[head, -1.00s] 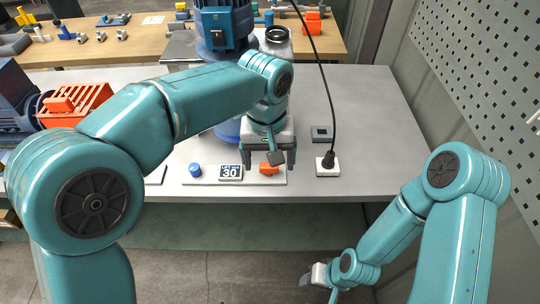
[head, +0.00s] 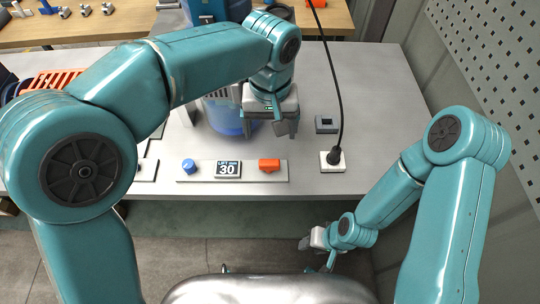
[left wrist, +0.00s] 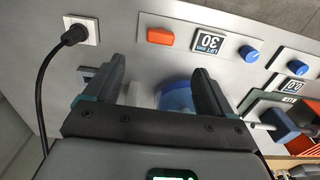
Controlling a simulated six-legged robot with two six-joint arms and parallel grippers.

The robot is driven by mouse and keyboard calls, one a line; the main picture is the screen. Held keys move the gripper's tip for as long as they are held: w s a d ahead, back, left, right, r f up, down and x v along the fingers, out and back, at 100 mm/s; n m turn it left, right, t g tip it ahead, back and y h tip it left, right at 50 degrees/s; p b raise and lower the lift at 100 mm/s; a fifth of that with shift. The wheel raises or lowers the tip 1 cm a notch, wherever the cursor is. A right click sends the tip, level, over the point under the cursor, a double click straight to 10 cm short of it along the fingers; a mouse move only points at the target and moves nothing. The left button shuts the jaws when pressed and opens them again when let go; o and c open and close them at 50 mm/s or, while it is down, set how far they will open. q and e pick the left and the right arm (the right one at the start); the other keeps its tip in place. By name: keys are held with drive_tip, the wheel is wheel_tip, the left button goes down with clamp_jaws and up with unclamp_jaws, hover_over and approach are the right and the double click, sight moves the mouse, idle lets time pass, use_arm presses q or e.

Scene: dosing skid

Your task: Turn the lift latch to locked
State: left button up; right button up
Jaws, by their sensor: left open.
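The panel (head: 255,178) at the table's front edge carries a blue knob (head: 189,166), a display (head: 228,169) reading "LIFT MM 30" and an orange block-shaped piece (head: 269,165), which seems to be the lift latch. The orange piece also shows in the left wrist view (left wrist: 160,36), lying across the panel beside the display. No lock marking is readable. My left gripper (head: 270,127) is open and empty, above the table just behind the orange piece and apart from it. My right gripper (head: 318,241) hangs low in front of the table; its jaws are too small to judge.
A black cable runs to a plug on a white socket plate (head: 333,161) right of the panel. A grey square fitting (head: 326,124) sits behind it. A blue round vessel (head: 226,118) stands behind the panel, partly behind my left arm. The table's right side is clear.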

sight(269, 161)
use_arm(q)
drive_tip(key=f, duration=1.4)
drive_tip(key=shift+w+a+p, duration=0.15)
drive_tip(key=shift+w+p, duration=0.2)
drive_tip(key=shift+s+r, duration=0.1)
drive_tip(key=shift+s, duration=0.1)
drive_tip(key=shift+w, duration=0.1)
drive_tip(key=shift+w, duration=0.15)
drive_tip(key=c, duration=1.1)
drive_tip(key=shift+o, duration=0.2)
